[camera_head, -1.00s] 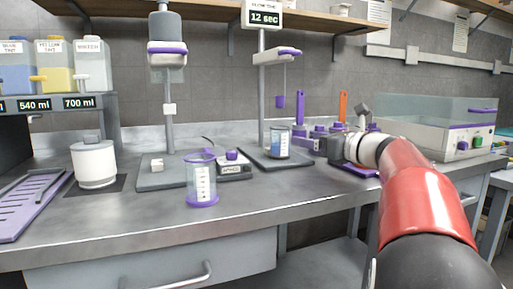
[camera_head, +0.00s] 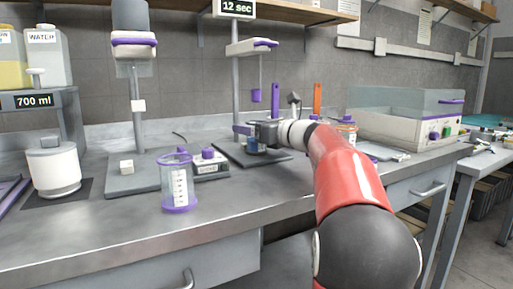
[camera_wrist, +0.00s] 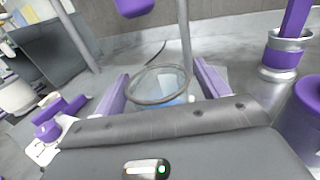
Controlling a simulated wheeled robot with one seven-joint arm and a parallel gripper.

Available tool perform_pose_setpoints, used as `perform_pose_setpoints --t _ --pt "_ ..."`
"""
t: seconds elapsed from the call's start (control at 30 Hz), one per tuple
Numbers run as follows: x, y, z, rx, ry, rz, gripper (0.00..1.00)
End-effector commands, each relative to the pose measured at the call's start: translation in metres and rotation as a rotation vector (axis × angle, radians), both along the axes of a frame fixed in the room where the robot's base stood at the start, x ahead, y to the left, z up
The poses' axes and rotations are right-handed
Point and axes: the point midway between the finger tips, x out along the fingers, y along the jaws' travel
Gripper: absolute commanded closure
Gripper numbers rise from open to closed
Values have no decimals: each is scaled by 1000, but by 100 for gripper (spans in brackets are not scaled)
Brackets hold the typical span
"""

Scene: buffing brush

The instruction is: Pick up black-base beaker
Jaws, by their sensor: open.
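The black-base beaker (camera_head: 252,147) stands on the dark plate of the stand under the "12 sec" display. Blue liquid shows in its lower part, and my gripper hides much of it in the head view. In the wrist view, its round clear rim (camera_wrist: 160,85) lies between my two purple fingers, with its lower part and base mostly hidden. My gripper (camera_wrist: 161,77) is open, with one finger on each side of the beaker. In the head view, my gripper (camera_head: 248,131) is at the upper part of the beaker. I cannot tell whether the fingers touch it.
A purple-base beaker (camera_head: 178,185) stands nearer the bench front, left of my gripper. The stand's post (camera_head: 237,95) and hanging purple piece (camera_head: 258,96) are close to my gripper. Purple-and-metal items (camera_wrist: 281,55) stand to the right. The front bench surface (camera_head: 115,235) is clear.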

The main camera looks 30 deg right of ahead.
Motion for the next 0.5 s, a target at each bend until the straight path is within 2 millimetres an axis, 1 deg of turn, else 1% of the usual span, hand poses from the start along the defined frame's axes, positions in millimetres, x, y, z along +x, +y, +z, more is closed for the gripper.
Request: perform_pose_setpoints --t 0.1,0.13,0.5 --pt "0 0 0 0 0 0 26" --pt "0 0 0 0 0 0 29" --pt "-1 0 0 0 0 1 77"
